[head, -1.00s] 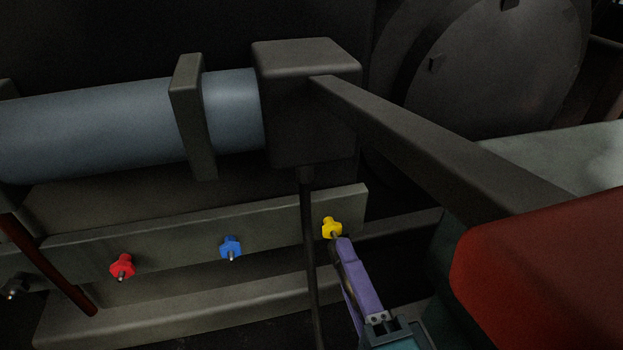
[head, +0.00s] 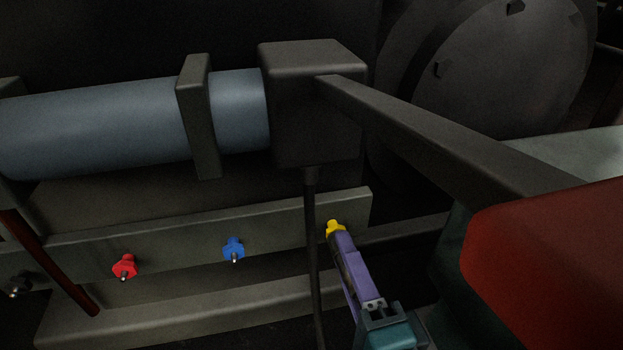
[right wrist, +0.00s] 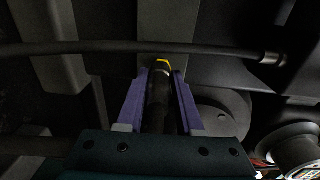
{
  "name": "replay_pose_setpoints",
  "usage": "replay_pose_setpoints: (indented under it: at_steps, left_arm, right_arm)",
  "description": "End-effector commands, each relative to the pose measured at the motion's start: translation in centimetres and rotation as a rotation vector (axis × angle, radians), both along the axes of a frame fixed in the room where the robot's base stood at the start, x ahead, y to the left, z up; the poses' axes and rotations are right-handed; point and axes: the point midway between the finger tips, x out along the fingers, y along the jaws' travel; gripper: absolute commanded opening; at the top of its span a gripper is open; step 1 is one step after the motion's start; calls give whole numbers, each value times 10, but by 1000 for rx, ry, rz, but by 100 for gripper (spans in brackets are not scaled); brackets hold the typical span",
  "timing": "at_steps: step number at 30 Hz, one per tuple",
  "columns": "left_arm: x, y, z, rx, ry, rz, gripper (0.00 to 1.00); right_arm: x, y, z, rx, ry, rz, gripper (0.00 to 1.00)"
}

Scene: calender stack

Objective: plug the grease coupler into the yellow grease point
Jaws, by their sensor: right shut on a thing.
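The yellow grease point (head: 334,228) is on the right end of a grey rail (head: 270,221). Its lower part is hidden behind the fingertips. My right gripper (head: 341,240), with purple fingers, reaches up to it from below right. In the right wrist view, the fingers are shut on the dark, cylindrical grease coupler (right wrist: 158,102). A yellow edge of the grease point (right wrist: 162,62) shows just past the coupler's front end. The coupler's front is at or very near the point; I cannot tell whether it is seated. My left gripper is not in view.
A blue grease point (head: 234,249) and a red one (head: 125,267) are farther left on the rail. A thin dark rod (head: 311,230) hangs just left of the yellow point. A grey slanted beam (head: 430,135) and a red block (head: 550,265) are on the right.

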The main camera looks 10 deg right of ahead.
Motion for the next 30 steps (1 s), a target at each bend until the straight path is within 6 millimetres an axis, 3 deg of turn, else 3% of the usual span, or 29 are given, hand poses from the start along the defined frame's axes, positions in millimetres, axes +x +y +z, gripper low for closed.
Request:
replay_pose_setpoints:
  at_steps: [2,3,11,17,22,30]
  left_arm:
    - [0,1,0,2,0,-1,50]
    - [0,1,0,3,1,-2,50]
    - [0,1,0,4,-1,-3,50]
    - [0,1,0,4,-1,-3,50]
    - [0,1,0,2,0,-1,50]
    - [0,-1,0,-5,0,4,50]
  right_arm:
    - [1,0,1,1,-3,-1,0]
    - [1,0,1,1,-3,-1,40]
    - [1,0,1,0,-2,0,69]
    - [0,0,0,0,0,0,71]
    - [0,0,0,0,0,0,90]
    - [0,0,0,0,0,0,90]
